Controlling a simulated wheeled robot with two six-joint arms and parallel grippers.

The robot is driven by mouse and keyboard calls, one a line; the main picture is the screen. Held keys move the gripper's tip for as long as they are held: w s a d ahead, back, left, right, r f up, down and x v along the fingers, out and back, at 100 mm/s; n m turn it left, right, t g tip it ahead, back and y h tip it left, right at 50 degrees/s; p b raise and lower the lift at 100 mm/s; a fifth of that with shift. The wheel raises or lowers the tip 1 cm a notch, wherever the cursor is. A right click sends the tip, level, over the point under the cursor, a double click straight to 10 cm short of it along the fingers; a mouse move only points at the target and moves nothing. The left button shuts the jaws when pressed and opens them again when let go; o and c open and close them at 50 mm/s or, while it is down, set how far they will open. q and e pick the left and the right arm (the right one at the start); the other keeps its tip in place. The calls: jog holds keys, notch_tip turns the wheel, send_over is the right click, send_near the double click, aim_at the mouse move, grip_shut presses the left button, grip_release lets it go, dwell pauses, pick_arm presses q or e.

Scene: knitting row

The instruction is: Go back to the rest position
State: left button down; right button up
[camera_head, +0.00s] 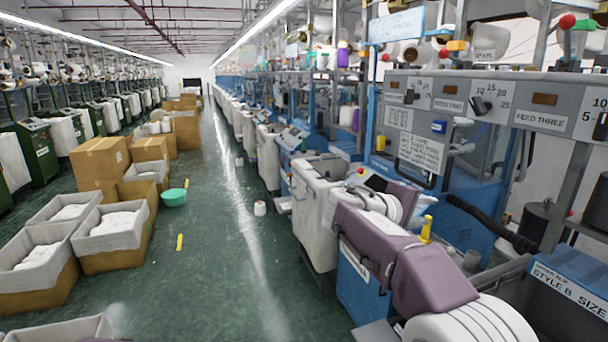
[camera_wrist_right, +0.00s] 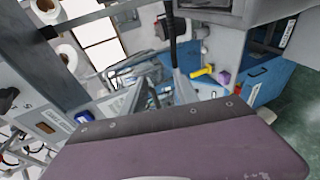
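My right arm (camera_head: 425,275), mauve and white, comes in from the bottom right of the head view and is folded in front of the blue knitting machine. Its fingers cannot be made out there, and I see nothing held. My left gripper is not in view.
A blue machine with a grey panel (camera_head: 470,100) stands close on the right, with a yellow handle (camera_head: 427,229). Boxes (camera_head: 100,157) and a green basin (camera_head: 174,197) line the left; the aisle floor (camera_head: 215,240) is mostly clear.

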jog(key=s+d+f+m+g+y, duration=0.1)
jog(key=s+f+g+y, duration=0.2)
jog(key=s+f, duration=0.6)
jog(key=s+d+f+g+y, duration=0.1)
jog(key=s+f+g+y, duration=0.35)
jog(key=f, duration=0.95)
jog(key=s+a+f+m+y, duration=0.5)
jog(key=s+a+f, duration=0.6)
jog(key=s+f, duration=0.1)
jog(key=shift+s+f+t, duration=0.15)
jog(key=shift+s+t, duration=0.2)
jog(key=shift+s, duration=0.2)
